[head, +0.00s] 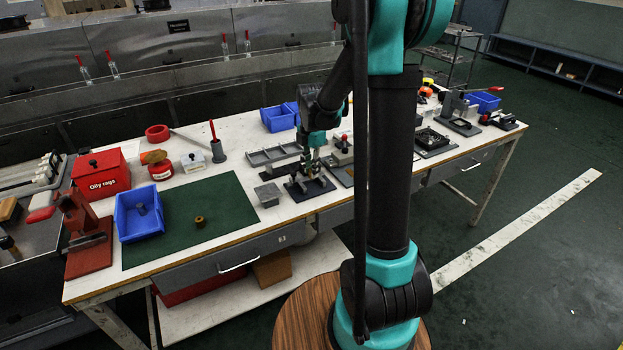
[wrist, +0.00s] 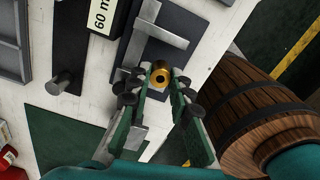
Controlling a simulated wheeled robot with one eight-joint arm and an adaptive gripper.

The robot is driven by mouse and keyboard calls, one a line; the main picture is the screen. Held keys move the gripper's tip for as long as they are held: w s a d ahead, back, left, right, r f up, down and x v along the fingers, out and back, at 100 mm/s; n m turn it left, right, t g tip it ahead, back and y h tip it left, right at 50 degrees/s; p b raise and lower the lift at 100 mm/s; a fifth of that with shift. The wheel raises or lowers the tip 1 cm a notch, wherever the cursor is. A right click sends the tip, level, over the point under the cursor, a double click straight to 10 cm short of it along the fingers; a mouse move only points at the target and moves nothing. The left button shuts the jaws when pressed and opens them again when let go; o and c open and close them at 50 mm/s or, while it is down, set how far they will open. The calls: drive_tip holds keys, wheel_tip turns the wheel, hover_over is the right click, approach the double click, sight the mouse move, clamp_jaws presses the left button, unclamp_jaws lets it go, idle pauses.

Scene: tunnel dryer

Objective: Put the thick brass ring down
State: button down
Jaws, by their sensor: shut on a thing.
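A brass ring (wrist: 160,74) shows in the wrist view between the fingertips of my gripper (wrist: 159,82), which is shut on it. In the head view my gripper (head: 312,168) points down over a dark fixture (head: 320,188) near the table's front edge. The same fixture, a dark plate with a steel square-shaped piece (wrist: 157,36), lies beneath and beyond the ring in the wrist view. I cannot tell whether the ring touches it. Another brass-coloured ring (head: 199,221) sits on the green mat (head: 225,203) at the left.
A small grey block (head: 268,194) and a grey compartment tray (head: 274,155) are left of the fixture. A dark plate with an upright peg (wrist: 62,82) is beside it. A blue bin (head: 139,215) holds a dark piece. The mat has free room. A wooden barrel (wrist: 262,110) stands off the table.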

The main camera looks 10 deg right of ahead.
drive_tip(key=shift+f, duration=2.1)
drive_tip(key=shift+f, duration=0.1)
drive_tip(key=c, duration=1.4)
unclamp_jaws()
wheel_tip(320, 180, up, 12)
drive_tip(key=shift+f, duration=0.15)
drive_tip(key=shift+s+r, duration=0.1)
drive_tip(key=shift+r, duration=0.1)
drive_tip(key=shift+s+m, duration=0.3)
drive_tip(key=shift+m, duration=0.1)
drive_tip(key=s+d+f+m+t, duration=0.2)
drive_tip(key=s+f+m, duration=0.3)
drive_tip(key=s+m, duration=0.5)
drive_tip(key=s+d+f+m+t, duration=0.2)
drive_tip(key=s+f+m, duration=0.3)
drive_tip(key=s+m, duration=0.6)
drive_tip(key=shift+m, duration=1)
